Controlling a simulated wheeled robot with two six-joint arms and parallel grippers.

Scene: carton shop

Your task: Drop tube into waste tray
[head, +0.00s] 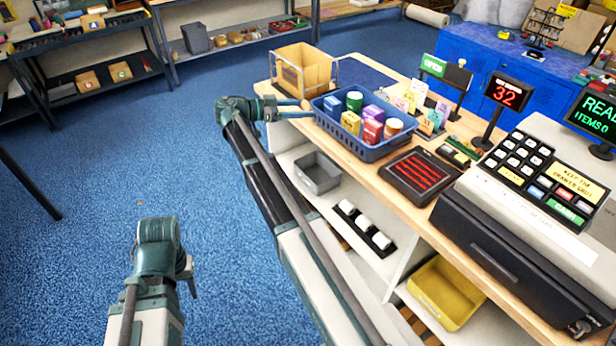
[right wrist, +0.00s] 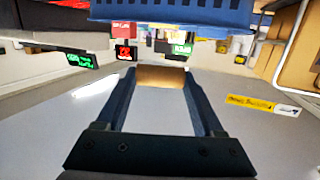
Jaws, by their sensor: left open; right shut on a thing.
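My right gripper (head: 292,109) is level with the near left end of the blue basket, by the counter's edge. In the right wrist view it is shut on a brown cardboard tube (right wrist: 162,77), which lies across between the fingertips. In the head view I cannot make out the tube clearly. No tray is visibly labelled as waste: a grey tray (head: 318,183) sits on the upper shelf under the counter, and a yellow tray (head: 447,296) sits lower right. My left gripper (head: 192,284) is open and empty, low over the blue carpet.
The blue basket (head: 362,150) with boxes and cans stands on the wooden counter, beside a tan carton holder (head: 303,72). A black rack with white rolls (head: 364,228) is on the shelf. The register (head: 520,245) fills the right. Carpet at left is free.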

